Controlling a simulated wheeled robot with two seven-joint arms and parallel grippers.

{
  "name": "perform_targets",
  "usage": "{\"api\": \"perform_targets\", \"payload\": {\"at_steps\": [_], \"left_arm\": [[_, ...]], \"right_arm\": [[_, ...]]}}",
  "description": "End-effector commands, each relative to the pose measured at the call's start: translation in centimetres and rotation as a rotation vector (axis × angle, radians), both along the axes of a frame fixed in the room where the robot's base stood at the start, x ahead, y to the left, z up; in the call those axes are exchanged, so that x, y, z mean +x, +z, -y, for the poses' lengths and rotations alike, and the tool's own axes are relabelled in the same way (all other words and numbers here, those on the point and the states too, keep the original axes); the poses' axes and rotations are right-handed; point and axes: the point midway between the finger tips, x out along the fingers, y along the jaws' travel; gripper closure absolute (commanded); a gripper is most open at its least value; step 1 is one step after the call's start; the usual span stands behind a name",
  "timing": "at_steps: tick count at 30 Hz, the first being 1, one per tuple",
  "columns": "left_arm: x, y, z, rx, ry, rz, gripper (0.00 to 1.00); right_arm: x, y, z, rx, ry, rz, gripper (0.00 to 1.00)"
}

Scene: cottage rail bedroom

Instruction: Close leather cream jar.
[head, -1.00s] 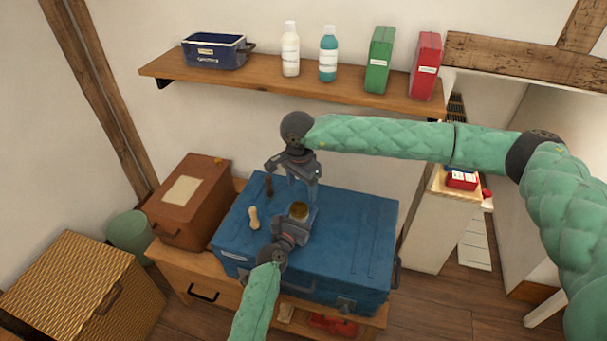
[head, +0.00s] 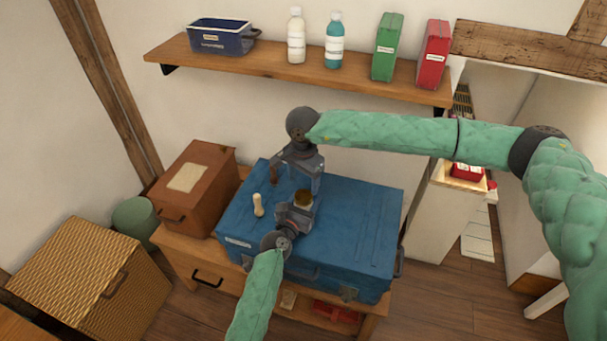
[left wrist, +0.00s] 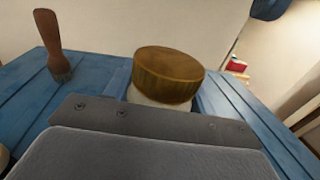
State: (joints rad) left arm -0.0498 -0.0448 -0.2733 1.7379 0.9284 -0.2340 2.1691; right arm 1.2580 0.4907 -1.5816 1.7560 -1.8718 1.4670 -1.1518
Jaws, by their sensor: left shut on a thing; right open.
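The leather cream jar (left wrist: 160,98) is pale, with a ribbed brown-gold lid (left wrist: 168,72) on top. The lid looks seated, slightly tilted in the left wrist view; whether it is tight I cannot tell. The jar's lower part is hidden behind my left gripper (head: 298,213), which is shut on it above the blue trunk (head: 355,225). The lid also shows in the head view (head: 303,197). My right gripper (head: 297,183) is open and empty, just above and behind the jar, apart from the lid as far as I can see.
A pale wooden-looking tool (head: 258,205) and a dark-handled brush (left wrist: 55,45) stand on the trunk left of the jar. A brown box (head: 193,185) stands to the left. A wall shelf (head: 300,75) with bottles and boxes is behind. The trunk's right side is clear.

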Motion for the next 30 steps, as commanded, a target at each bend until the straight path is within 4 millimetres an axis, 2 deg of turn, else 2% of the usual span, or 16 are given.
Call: {"api": "perform_targets", "payload": {"at_steps": [6,12,22,29,30], "left_arm": [[0.0,0.0,0.0,0.000,0.000,0.000,1.00],[0.0,0.0,0.0,0.000,0.000,0.000,1.00],[0.0,0.0,0.0,0.000,0.000,0.000,1.00],[0.0,0.0,0.0,0.000,0.000,0.000,1.00],[0.0,0.0,0.0,0.000,0.000,0.000,1.00]], "right_arm": [[0.0,-3.2,0.0,-0.002,-0.001,-0.001,0.33],[0.0,-5.2,0.0,-0.001,0.000,0.000,0.33],[0.0,-5.6,0.1,-0.001,0.000,0.000,0.33],[0.0,-5.5,0.0,-0.001,0.000,0.000,0.78],[0.0,-5.5,0.0,-0.001,-0.001,0.000,0.78]]}}
